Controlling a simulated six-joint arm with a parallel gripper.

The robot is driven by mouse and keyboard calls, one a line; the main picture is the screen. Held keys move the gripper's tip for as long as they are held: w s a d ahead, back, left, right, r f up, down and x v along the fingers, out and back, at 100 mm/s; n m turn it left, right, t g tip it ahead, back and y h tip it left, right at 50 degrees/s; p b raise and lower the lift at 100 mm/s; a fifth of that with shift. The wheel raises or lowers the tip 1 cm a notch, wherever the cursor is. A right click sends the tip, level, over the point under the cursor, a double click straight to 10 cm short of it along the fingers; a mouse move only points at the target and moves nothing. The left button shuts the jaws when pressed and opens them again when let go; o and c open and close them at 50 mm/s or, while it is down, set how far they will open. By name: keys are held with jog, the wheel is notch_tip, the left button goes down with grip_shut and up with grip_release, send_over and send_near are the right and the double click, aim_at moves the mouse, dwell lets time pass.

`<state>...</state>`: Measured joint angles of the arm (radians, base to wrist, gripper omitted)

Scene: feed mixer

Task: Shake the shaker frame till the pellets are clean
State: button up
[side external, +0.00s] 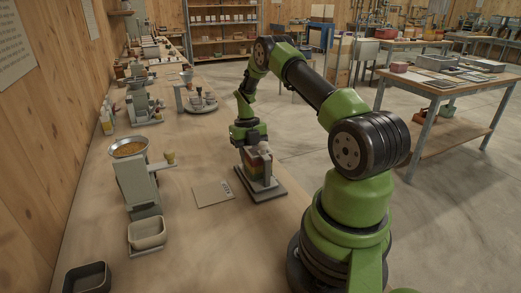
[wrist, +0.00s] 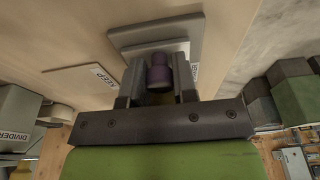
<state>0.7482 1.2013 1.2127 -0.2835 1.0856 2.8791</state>
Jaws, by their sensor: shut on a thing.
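The shaker frame (side external: 258,170) stands upright on a dark grey base plate (side external: 268,192) near the bench's right edge. Bands of colour show in its body, but single pellets are too small to tell apart. My gripper (side external: 257,149) is over its top and shut on it. In the wrist view, a dark purple cylinder (wrist: 158,72) stands between the fingers of my gripper (wrist: 157,92). The grey plate (wrist: 172,30) lies beyond it. My gripper hides most of the frame there, and whether the pellets are clean cannot be seen.
A flat card (side external: 213,193) lies left of the base plate; it reads KEEP in the wrist view (wrist: 82,80). A grey feeder (side external: 137,183) with a full pan (side external: 129,148) and a cream tray (side external: 147,232) stand further left. A dark tray (side external: 87,278) sits at the front left.

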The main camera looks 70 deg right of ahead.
jog(key=shift+s+a, duration=0.6)
jog(key=shift+s, duration=0.05)
jog(key=shift+w+d, duration=1.05)
jog(key=shift+s+a, duration=1.05)
jog(key=shift+w+d, duration=1.05)
jog(key=shift+s+a, duration=0.45)
jog(key=shift+s, duration=0.05)
jog(key=o, duration=0.8)
jog(key=shift+r, duration=3)
